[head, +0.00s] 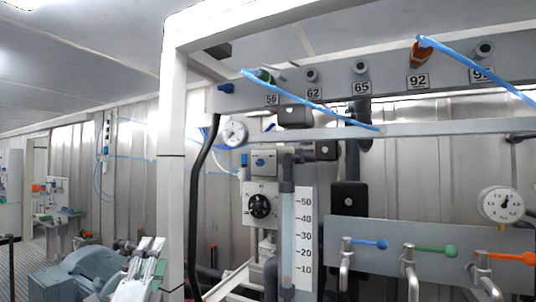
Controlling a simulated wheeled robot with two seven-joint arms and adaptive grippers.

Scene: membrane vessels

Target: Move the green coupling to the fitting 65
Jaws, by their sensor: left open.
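The green coupling (264,76) sits on the upper rail above the label 56, with a thin blue hose running from it down to the right. The fitting 65 (361,67) is a bare grey fitting on the same rail above its label, with nothing on it. My left gripper (150,244) is low at the left of the head view, well below and left of the green coupling. It is open, and nothing shows between its fingers. My right gripper is not in view.
An orange coupling (420,53) with a blue hose is at 92. Fitting 62 (312,75) is bare. A white frame post (172,160) and black hose (194,210) stand between my left gripper and the panel. Gauges and coloured valve levers (436,251) are lower right.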

